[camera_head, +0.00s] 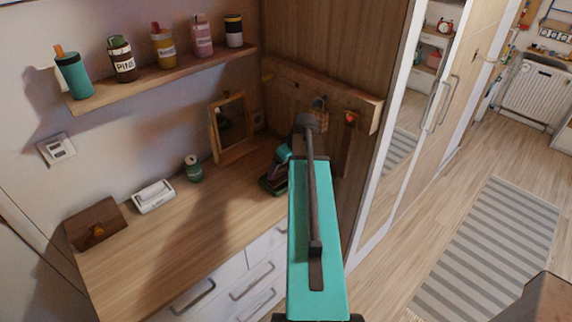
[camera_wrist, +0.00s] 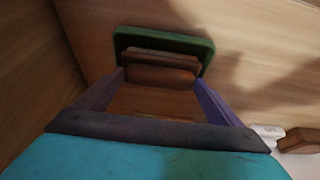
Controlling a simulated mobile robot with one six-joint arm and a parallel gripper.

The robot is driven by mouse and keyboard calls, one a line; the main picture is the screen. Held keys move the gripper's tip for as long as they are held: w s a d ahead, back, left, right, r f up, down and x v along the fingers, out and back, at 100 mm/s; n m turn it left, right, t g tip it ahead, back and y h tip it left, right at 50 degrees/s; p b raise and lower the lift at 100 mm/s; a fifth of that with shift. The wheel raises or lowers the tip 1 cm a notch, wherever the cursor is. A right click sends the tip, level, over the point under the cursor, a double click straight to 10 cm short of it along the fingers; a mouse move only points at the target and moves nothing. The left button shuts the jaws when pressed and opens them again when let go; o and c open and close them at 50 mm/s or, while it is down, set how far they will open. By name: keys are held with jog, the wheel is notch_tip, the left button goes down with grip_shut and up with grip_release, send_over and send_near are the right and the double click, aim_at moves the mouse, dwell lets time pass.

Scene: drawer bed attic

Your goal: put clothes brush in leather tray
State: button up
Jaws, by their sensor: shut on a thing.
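The clothes brush (camera_wrist: 160,76) is a brown wooden piece between the two fingertips of my gripper (camera_wrist: 161,78) in the wrist view. My gripper is shut on it. The leather tray (camera_wrist: 190,42) is a dark green tray with rounded corners, right behind and below the brush in that view. In the head view the tray (camera_head: 267,187) shows as a dark green edge on the desk, partly hidden by my teal arm. The brush is over or inside the tray; I cannot tell whether it touches the tray's bottom.
A wall shelf (camera_head: 165,77) with several containers hangs above. A wooden cabinet side stands close on the right.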

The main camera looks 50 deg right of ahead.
jog(key=shift+f, duration=0.15)
jog(key=o, duration=0.8)
jog(key=shift+r, duration=0.2)
jog(key=b+v, duration=0.3)
jog(key=v, duration=0.9)
dwell(1.0)
